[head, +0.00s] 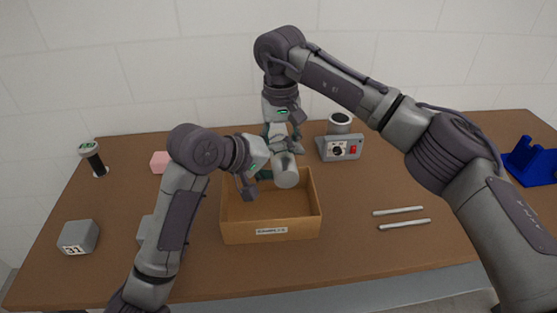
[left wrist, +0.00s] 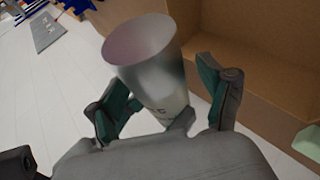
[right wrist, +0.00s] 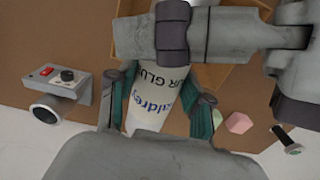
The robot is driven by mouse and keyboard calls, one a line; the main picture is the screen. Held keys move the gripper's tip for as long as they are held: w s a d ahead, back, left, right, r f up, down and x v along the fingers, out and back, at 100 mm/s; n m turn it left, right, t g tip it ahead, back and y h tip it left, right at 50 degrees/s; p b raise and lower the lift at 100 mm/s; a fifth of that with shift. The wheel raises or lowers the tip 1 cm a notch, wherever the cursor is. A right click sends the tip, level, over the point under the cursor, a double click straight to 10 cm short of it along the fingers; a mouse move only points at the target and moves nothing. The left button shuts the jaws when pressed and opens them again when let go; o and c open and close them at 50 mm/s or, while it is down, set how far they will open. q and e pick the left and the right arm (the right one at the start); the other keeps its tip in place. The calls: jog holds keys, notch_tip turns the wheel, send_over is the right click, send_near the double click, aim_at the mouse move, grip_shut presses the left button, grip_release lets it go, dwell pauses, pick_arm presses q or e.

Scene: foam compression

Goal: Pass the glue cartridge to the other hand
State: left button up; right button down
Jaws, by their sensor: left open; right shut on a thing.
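The glue cartridge (head: 286,172) is a pale grey-white cylinder, held tilted above the cardboard box. In the right wrist view the cartridge (right wrist: 150,103) shows blue and black lettering and sits between the fingers of my right gripper (right wrist: 165,103), which is shut on it. In the head view my right gripper (head: 282,143) comes down from above and behind. My left gripper (head: 258,182) is open at the cartridge's near end. In the left wrist view the cartridge (left wrist: 145,55) stands between its spread fingers; I cannot tell whether they touch it.
The open cardboard box (head: 270,228) is under both grippers. A device with a red switch (head: 340,149) stands behind right, two white rods (head: 402,225) lie right, a blue holder (head: 530,165) far right. A pink block (head: 159,162), dark cylinder (head: 94,160) and grey cube (head: 78,237) stand left.

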pick_arm(q)
grip_shut()
pick_arm(e)
jog(key=shift+r, duration=0.1)
jog(key=shift+c, duration=2)
grip_release()
